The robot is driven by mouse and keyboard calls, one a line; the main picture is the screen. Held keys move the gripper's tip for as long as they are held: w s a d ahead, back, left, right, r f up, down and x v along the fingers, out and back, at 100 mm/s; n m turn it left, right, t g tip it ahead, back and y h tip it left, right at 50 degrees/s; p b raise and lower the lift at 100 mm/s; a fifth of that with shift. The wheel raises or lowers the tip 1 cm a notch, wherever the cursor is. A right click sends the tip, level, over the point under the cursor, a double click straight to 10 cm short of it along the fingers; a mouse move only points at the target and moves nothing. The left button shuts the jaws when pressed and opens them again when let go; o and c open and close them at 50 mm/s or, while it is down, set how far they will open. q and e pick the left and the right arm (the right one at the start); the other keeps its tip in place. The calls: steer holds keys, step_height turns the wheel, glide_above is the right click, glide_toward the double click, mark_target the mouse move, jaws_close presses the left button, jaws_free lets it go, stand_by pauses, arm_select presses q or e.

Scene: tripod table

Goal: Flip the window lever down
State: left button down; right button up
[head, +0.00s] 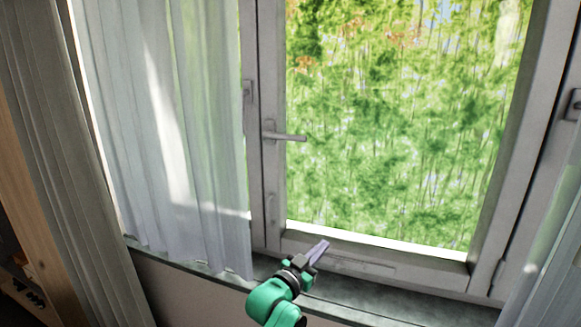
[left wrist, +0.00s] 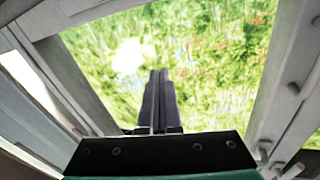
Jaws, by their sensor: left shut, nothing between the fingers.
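The window lever (head: 285,136) is a grey handle on the left upright of the window frame. It sticks out sideways, roughly level, with its free end pointing right over the glass. My left gripper (head: 321,246) is low in front of the window's bottom rail, below the lever in the picture and clearly apart from it. Its fingers are together with nothing between them; they also show in the left wrist view (left wrist: 159,98) against the glass. My right gripper is not in view.
A sheer curtain (head: 185,130) hangs left of the lever, close to the frame. A dark sill (head: 375,303) runs below the window, under my left gripper. Another curtain (head: 551,255) hangs at the right. The space in front of the glass is clear.

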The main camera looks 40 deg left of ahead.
arm_select(q)
steer(key=s+a+r+n+t+y, duration=0.1)
steer(key=a+r+t+y, duration=0.1)
steer(key=r, duration=0.5)
steer(key=s+a+r+t+y, duration=0.1)
steer(key=a+r+t, duration=0.2)
steer(key=r, duration=0.4)
steer(key=n+t+y, duration=0.3)
steer(key=n+y, duration=0.1)
steer(key=y, duration=0.2)
glide_toward(288, 138)
step_height(288, 138, up, 5)
steer(key=s+d, duration=0.1)
steer(key=s, duration=0.1)
steer(key=shift+s+d+f, duration=0.1)
steer(key=shift+f, duration=0.15)
steer(key=p+x, duration=0.6)
steer(key=x, duration=0.5)
steer(key=f, duration=0.5)
steer(key=shift+w, duration=0.25)
